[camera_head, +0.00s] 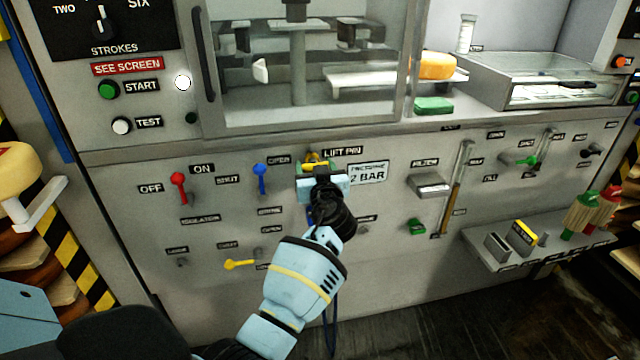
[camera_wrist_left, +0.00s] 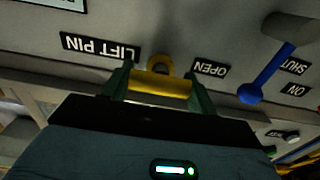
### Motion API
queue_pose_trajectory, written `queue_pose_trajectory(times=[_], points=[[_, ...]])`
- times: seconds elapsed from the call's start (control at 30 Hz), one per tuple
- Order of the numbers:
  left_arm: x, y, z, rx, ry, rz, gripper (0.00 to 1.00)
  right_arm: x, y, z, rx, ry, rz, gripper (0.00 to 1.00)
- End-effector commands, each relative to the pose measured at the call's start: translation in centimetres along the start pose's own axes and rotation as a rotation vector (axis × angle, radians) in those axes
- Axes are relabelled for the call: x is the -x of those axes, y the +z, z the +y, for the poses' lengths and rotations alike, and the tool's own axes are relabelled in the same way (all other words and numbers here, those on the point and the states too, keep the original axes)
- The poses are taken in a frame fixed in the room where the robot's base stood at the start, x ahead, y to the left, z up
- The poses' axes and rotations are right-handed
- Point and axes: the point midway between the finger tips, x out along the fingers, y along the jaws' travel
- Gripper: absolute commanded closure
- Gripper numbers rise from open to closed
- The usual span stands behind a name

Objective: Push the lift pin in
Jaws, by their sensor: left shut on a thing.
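The yellow lift pin (camera_head: 314,158) is on the grey machine front, beside the LIFT PIN label (camera_head: 342,151). In the left wrist view the yellow lift pin (camera_wrist_left: 160,82) lies crosswise between two green fingers. A round yellow end (camera_wrist_left: 160,64) shows behind it at the panel. My left gripper (camera_head: 318,170) reaches up to the panel and is shut on the lift pin. It also shows in the left wrist view (camera_wrist_left: 158,92). How deep the pin sits is hidden by the gripper. My right gripper is not in view.
A blue lever (camera_head: 260,178) at OPEN/SHUT and a red lever (camera_head: 179,186) at ON/OFF are left of the gripper. A yellow lever (camera_head: 240,264) is below. A filter drawer (camera_head: 430,184) is to the right. A small shelf (camera_head: 535,250) juts out at far right.

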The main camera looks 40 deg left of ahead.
Motion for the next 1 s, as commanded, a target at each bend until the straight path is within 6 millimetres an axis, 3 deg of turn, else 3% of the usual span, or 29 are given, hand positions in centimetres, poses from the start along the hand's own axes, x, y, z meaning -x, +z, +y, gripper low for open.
queue_pose_trajectory(times=[0.2,0.53,0.57,0.6,0.7,1.0], points=[[-1.5,0.1,0.0,0.0,0.001,0.0,0.83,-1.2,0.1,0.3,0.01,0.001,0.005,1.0],[-1.7,-0.2,-0.1,0.001,0.001,0.003,0.83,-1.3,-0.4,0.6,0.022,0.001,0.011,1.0],[-1.7,-0.2,-0.1,0.001,0.0,0.003,0.38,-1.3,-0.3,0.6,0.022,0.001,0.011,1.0],[-1.7,-0.2,-0.1,0.001,0.0,0.003,0.33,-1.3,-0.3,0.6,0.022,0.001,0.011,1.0],[-1.6,-0.2,-0.1,0.001,0.0,0.002,0.2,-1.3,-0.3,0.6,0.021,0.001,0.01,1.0],[-1.5,-0.1,0.0,0.001,0.001,0.001,0.2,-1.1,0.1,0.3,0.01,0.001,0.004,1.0]])
